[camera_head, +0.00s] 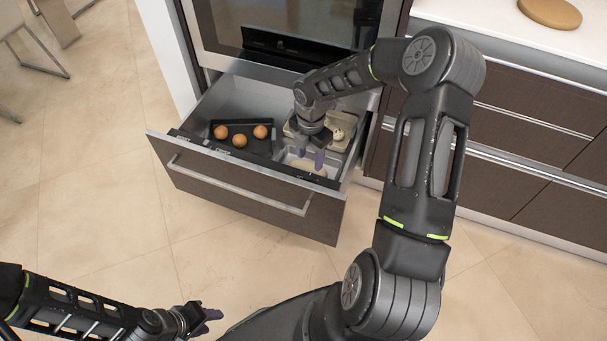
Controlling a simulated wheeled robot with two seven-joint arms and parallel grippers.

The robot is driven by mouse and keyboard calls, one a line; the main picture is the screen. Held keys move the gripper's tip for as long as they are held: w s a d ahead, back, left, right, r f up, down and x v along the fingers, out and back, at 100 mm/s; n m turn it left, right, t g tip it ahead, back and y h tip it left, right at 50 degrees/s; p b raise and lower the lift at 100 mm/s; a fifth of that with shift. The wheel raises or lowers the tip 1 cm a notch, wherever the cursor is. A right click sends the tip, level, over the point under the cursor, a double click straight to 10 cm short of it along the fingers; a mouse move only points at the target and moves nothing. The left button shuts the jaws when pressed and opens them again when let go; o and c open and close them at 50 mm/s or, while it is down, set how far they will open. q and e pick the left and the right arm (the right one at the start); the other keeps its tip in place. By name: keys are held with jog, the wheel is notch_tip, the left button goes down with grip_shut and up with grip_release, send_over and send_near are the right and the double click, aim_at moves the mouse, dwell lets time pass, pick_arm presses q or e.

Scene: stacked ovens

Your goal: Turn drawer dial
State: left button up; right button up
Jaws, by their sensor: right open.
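The drawer (235,201) below the oven is pulled open, with a dark wood front and a long metal handle (240,185). Small controls show on the top edge of its front (190,136); I cannot make out which one is the dial. My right gripper (309,158) points down over the right part of the drawer, close behind the front panel, with its fingers apart. I see nothing held in it. My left gripper (211,313) is low at the bottom left, away from the drawer; its finger opening is unclear.
Inside the drawer, a dark tray (240,146) holds several brown round items (221,132), and lighter containers (350,125) stand at the right. The oven (285,30) is above. Cabinets (520,135) line the right.

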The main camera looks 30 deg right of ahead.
aim_at(310, 176)
notch_tip(310, 176, down, 8)
jog(key=shift+r+b, duration=0.1)
jog(key=shift+b, duration=0.55)
jog(key=shift+c, duration=0.2)
grip_shut()
